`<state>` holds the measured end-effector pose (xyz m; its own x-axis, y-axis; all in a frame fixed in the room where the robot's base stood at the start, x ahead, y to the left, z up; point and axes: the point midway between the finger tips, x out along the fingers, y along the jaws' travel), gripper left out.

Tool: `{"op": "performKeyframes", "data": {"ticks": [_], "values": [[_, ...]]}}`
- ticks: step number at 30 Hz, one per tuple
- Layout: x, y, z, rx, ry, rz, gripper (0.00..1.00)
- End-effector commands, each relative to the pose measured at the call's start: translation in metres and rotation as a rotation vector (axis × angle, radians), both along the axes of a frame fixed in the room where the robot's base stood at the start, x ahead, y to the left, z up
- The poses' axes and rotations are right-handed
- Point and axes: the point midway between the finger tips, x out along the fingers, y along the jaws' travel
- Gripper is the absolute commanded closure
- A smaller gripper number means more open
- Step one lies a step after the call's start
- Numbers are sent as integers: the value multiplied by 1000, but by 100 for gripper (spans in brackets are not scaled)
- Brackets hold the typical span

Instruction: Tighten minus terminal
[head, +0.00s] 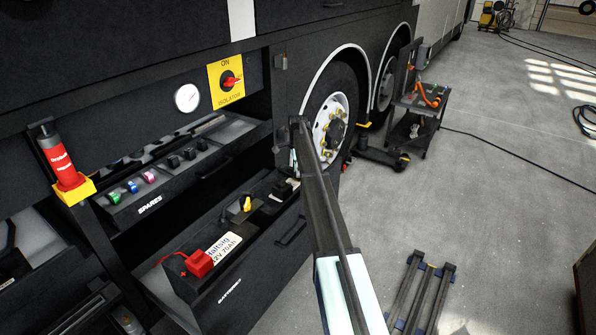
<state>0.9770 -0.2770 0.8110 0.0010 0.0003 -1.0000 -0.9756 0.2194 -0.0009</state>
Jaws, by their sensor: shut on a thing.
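A black battery (222,250) with a white "12V 70Ah" label sits in the pulled-out drawer marked "BATTERIES" (262,280). A red cover (199,263) with a red cable sits at its near end, beside a red plus mark. A small yellow part (246,204) stands on a black piece farther back in the drawer. I cannot read a minus mark, so I cannot tell if this is the minus terminal. My arm reaches up past the drawer's right side and bends down at its far end. My gripper is hidden behind the arm, and so is anything in it.
A "SPARES" drawer (150,206) with coloured rings is open above. A red cylinder in a yellow holder (72,190) stands at the left. A red isolator switch (230,80) is above. A tool cart (418,108) stands beyond the wheel (333,125). The floor at right is mostly clear.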

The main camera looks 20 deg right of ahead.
Motion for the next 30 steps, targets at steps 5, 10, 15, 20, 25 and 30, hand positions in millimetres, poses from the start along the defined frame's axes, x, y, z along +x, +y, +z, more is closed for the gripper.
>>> {"op": "performKeyframes", "data": {"ticks": [5, 10, 15, 20, 25, 30], "values": [[-1, 0, -2, 0, 3, -1, 64], [-1, 0, -1, -1, 2, -1, 42], [-1, 0, -1, -1, 1, 0, 42], [0, 0, 5, -1, 0, 0, 42], [0, 0, 28, -1, -1, 0, 42], [0, 0, 61, -1, -1, 0, 42]]}}
